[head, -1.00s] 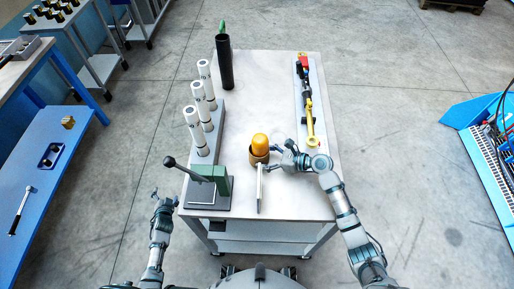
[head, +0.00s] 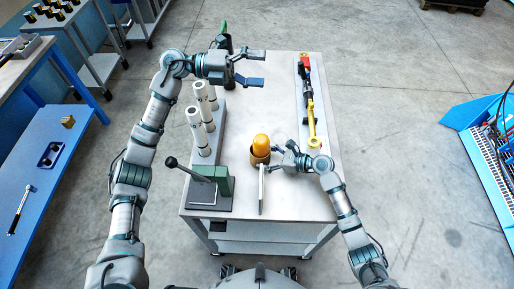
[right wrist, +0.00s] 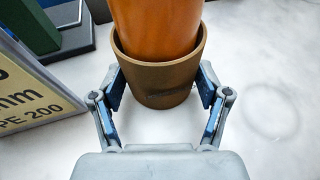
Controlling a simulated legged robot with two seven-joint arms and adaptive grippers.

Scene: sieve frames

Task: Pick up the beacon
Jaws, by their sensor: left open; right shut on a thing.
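The beacon (head: 261,145) is an orange-yellow dome sitting in a brown cup-like base, upright on the table. In the right wrist view the dome (right wrist: 156,25) rises out of the brown base (right wrist: 160,84), its top cut off by the frame. My right gripper (head: 270,157) is at the right side of the beacon. Its two fingers (right wrist: 161,90) are closed against opposite sides of the brown base.
A green lever press (head: 214,182) is at the near left. A label plate (head: 261,190) stands before the beacon. A yellow-and-red tool (head: 311,115) lies right. The table (head: 268,105) centre is clear.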

